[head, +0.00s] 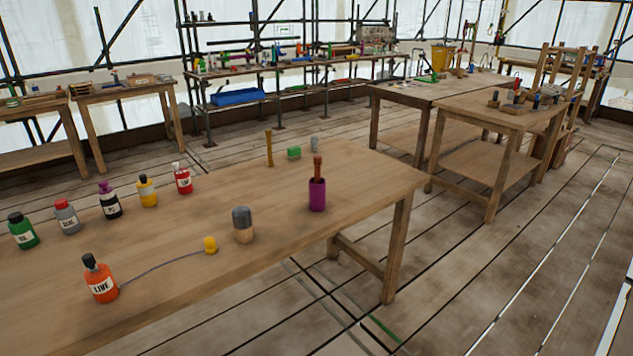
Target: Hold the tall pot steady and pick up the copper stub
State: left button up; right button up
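A tall purple pot (317,197) stands upright on the wooden table (340,240), near its right end. A reddish-brown, copper-coloured stub (317,165) stands upright in the pot, its upper part above the rim. Its lower part is hidden inside the pot. Neither of my grippers shows in the head view, and nothing touches the pot or the stub.
A thin line joins an orange bottle (101,284) to a yellow piece (210,245). Several bottles stand at the left.

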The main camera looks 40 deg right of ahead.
aim_at(316, 160)
jog(key=i+l, duration=0.1)
jog(key=l, duration=0.3)
jog(key=i+l+u, duration=0.1)
jog(key=l, duration=0.3)
jog(key=l+u, duration=0.1)
jog(key=l, duration=0.3)
jog(key=i, duration=0.05)
